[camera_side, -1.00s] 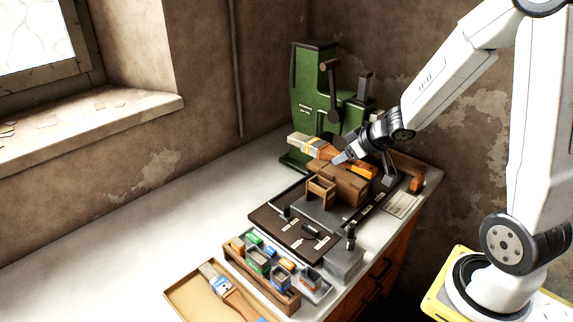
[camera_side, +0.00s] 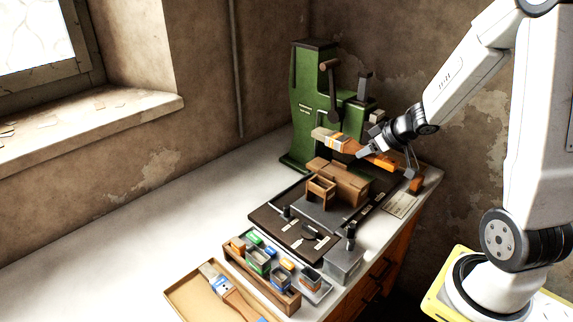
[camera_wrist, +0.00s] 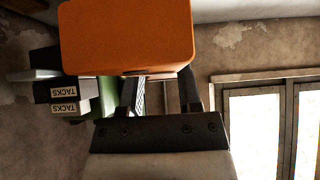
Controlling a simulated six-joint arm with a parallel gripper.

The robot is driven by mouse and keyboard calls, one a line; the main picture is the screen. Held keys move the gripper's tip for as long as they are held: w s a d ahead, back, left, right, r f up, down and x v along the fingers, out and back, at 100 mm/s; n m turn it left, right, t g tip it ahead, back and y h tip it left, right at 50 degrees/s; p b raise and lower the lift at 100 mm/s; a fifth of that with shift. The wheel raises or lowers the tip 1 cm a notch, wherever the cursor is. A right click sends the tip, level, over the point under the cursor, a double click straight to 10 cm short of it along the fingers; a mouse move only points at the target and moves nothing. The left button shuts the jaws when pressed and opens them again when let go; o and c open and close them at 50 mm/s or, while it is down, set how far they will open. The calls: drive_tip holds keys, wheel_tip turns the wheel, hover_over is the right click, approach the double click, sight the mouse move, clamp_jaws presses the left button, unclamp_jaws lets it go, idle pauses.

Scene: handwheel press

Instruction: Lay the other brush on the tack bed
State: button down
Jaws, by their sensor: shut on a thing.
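My gripper (camera_side: 368,152) is shut on a brush (camera_side: 384,161) with an orange handle, a banded ferrule and pale bristles pointing left. It holds the brush in the air above a brown wooden block (camera_side: 340,184). In the wrist view the orange handle (camera_wrist: 125,38) fills the upper middle, across my fingers. Another brush (camera_side: 218,281), with pale bristles and a blue band, lies in a shallow tan tray (camera_side: 184,291) at the front left. I cannot tell for certain which part is the tack bed; a dark board (camera_side: 268,219) with a grey plate lies below the block.
A green press (camera_side: 304,105) with a handwheel lever stands behind the brush. A wooden rack (camera_side: 239,262) of small coloured items stands at the front. In the wrist view, boxes labelled TACKS (camera_wrist: 62,98) show at the left. The white bench top (camera_side: 150,233) is clear at the left.

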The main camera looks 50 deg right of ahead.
drive_tip(key=w+d+f, duration=0.1)
drive_tip(key=w+f, duration=0.1)
drive_tip(key=w, duration=0.1)
drive_tip(key=w+d+f, duration=0.1)
drive_tip(key=w+f, duration=0.2)
drive_tip(key=w+d+f, duration=0.2)
drive_tip(key=w, duration=0.2)
drive_tip(key=shift+w+d+f, duration=0.1)
drive_tip(key=shift+f, duration=0.1)
drive_tip(key=shift+d+x, duration=0.2)
drive_tip(key=shift+x, duration=0.65)
drive_tip(key=shift+f, duration=0.15)
drive_tip(key=shift+w+d+f, duration=0.1)
drive_tip(key=shift+w+f, duration=0.15)
drive_tip(key=shift+f, duration=1.65)
drive_tip(key=c, duration=0.6)
unclamp_jaws()
